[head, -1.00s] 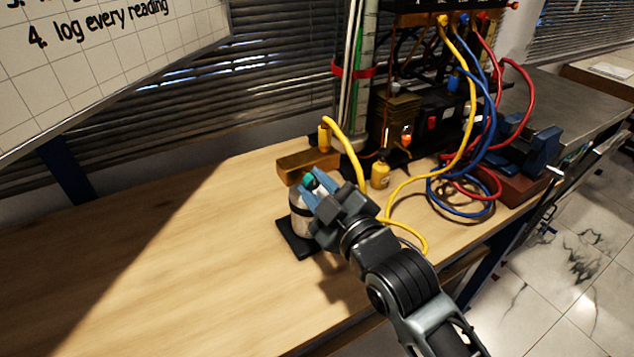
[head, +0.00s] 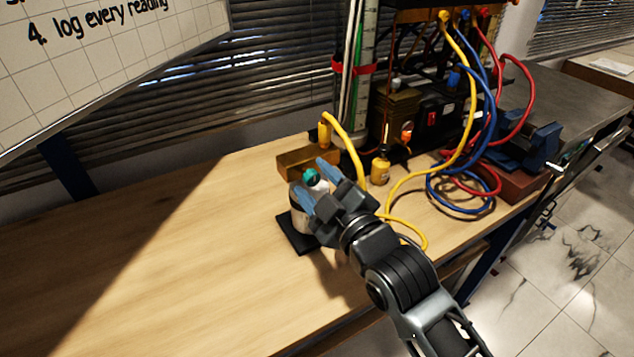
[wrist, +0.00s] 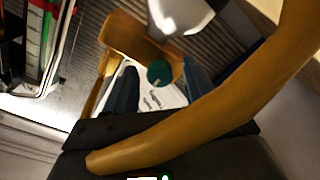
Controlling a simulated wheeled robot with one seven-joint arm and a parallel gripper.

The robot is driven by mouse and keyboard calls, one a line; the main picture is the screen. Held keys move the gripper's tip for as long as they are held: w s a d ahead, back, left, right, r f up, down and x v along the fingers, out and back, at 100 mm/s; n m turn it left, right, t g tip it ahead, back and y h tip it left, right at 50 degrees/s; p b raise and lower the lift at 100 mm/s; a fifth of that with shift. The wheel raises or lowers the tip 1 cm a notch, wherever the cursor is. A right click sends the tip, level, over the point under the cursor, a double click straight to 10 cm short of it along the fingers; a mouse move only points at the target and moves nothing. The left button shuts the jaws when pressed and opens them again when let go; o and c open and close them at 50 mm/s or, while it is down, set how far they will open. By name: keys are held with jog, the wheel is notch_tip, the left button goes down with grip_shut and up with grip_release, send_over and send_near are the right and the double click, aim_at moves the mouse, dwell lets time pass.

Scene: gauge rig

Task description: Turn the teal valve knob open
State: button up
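The teal valve knob (head: 311,177) sits on top of a pale canister (head: 299,219), which stands on a black base plate (head: 292,236) on the bench. My gripper (head: 310,175) is open, its two blue fingers spread on either side of the knob. In the wrist view the round teal knob (wrist: 160,71) shows between the fingers (wrist: 161,88), with visible gaps on both sides. The fingers and gripper body hide part of the canister. I cannot tell from these views how far the valve is turned.
A brass block (head: 307,161) lies just behind the canister. A yellow hose (head: 345,145) arches close by on the right and crosses the wrist view in front. A small yellow bottle (head: 380,170) and coiled cables (head: 463,195) are further right. The bench's left side is clear.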

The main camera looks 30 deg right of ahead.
jog(key=s+b, duration=0.1)
jog(key=s, duration=0.7)
jog(key=shift+w, duration=0.1)
dwell(0.4)
jog(key=s+f+m+g, duration=0.1)
jog(key=s+m, duration=0.3)
jog(key=s, duration=1.1)
jog(key=s+f+m+g, duration=0.2)
jog(key=s+m, duration=0.3)
jog(key=s, duration=1.1)
jog(key=shift+a+f, duration=0.15)
jog(key=shift+f, duration=0.5)
